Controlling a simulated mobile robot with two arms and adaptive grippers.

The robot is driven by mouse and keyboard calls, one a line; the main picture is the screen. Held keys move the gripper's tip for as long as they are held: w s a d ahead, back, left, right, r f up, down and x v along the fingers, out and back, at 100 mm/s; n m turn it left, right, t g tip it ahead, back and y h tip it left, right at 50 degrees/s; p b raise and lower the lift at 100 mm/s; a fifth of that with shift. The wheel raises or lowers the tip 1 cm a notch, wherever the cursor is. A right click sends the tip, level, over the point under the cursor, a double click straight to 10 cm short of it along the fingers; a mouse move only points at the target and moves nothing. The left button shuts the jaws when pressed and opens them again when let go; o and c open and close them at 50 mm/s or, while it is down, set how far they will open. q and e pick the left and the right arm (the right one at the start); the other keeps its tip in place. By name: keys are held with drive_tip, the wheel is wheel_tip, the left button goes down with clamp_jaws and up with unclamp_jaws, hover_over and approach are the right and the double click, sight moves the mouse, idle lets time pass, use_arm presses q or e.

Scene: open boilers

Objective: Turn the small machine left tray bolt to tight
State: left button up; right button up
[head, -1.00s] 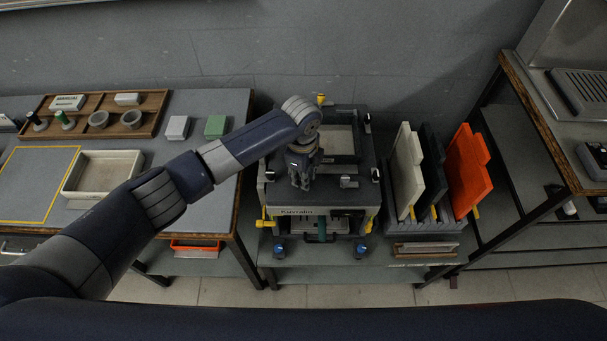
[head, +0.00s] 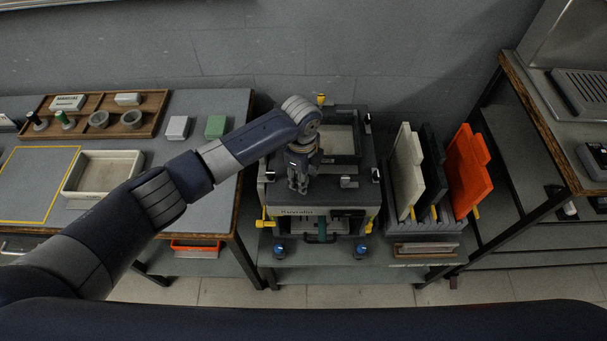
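The small machine (head: 335,192), a dark grey box with a name label on its front, stands in the middle of the head view. My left arm reaches in from the left. My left gripper (head: 298,188) points down over the front left part of the machine's top. Its fingers are small and dark here, so I cannot tell whether they are open, shut or touching anything. The left tray bolt cannot be made out; the gripper may be hiding it. A small silver fitting (head: 348,181) shows on the top, right of the gripper. My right gripper is not in view.
Left is a table with a wooden organiser (head: 150,112), a cream tray (head: 77,186), and white (head: 177,127) and green (head: 215,126) blocks. Right of the machine, a rack holds white (head: 404,165), dark (head: 433,165) and orange (head: 468,170) panels. A wooden-edged bench (head: 540,115) stands farther right.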

use_arm(q)
drive_tip(key=shift+r, duration=0.2)
wheel_tip(320, 180, up, 12)
drive_tip(key=shift+s+a+f, duration=0.15)
drive_tip(key=shift+s+f, duration=0.05)
drive_tip(key=shift+s, duration=0.05)
idle(0.4)
